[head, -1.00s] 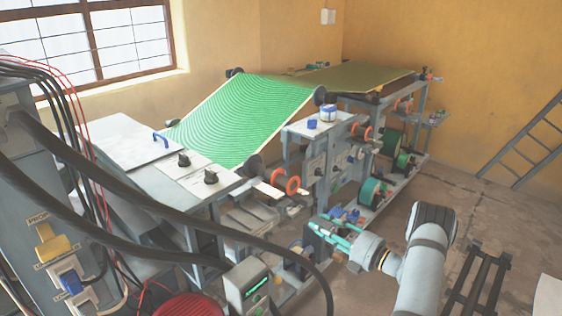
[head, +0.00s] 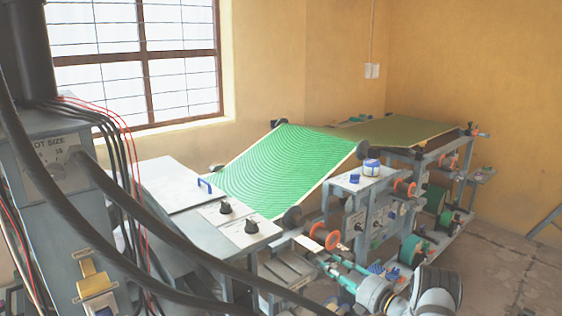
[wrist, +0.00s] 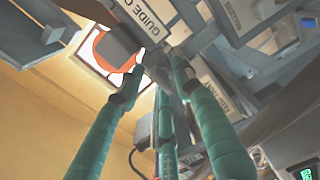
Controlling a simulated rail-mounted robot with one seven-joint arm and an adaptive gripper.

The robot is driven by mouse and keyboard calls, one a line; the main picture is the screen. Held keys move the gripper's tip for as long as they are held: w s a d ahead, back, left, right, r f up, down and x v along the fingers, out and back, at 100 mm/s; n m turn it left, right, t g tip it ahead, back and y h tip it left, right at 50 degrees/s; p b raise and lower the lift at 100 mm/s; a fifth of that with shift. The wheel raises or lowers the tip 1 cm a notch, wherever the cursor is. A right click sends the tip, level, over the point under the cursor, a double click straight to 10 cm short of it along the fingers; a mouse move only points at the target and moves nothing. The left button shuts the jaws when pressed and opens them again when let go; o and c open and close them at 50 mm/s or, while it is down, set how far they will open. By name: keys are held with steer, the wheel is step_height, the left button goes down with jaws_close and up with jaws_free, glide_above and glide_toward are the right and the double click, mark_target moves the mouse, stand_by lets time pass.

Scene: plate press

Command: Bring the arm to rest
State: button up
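My arm (head: 432,292) reaches in from the lower right in the head view. My gripper (head: 320,252) has teal fingers pointing left, close in the picture to an orange ring (head: 332,241) on the press's near side. In the wrist view my gripper (wrist: 157,70) shows green fingers with dark tips spread apart. Nothing is visibly held between them. The orange ring also shows behind the left finger (wrist: 100,45), beside a plate labelled "GUIDE". I cannot tell whether the fingers touch the press.
The press has a green sloping sheet (head: 285,170), a grey table (head: 165,185) with black knobs, and side rollers (head: 437,200). Thick black cables and a grey control cabinet (head: 60,200) fill the left. Open floor (head: 510,265) lies at right.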

steer(key=v, duration=1.2)
steer(key=x, duration=1.2)
steer(key=shift+w+f, duration=0.1)
steer(key=shift+f, duration=0.05)
steer(key=n+b, duration=0.3)
steer(key=n, duration=0.2)
steer(key=shift+a+f, duration=0.1)
steer(key=n+b, duration=0.1)
steer(key=n, duration=0.1)
steer(key=n+b, duration=0.3)
steer(key=n, duration=0.2)
steer(key=shift+s+f+b, duration=0.25)
steer(key=shift+b, duration=0.05)
steer(key=n+b, duration=0.5)
steer(key=n, duration=0.1)
steer(key=shift+f, duration=0.1)
steer(key=n+b, duration=0.1)
steer(key=n, duration=0.1)
steer(key=n+b, duration=0.1)
steer(key=n, duration=0.1)
steer(key=shift+a+r+n, duration=0.1)
steer(key=shift+r+n, duration=0.1)
steer(key=shift+n, duration=0.2)
steer(key=shift+a+r, duration=0.1)
steer(key=shift+a, duration=0.05)
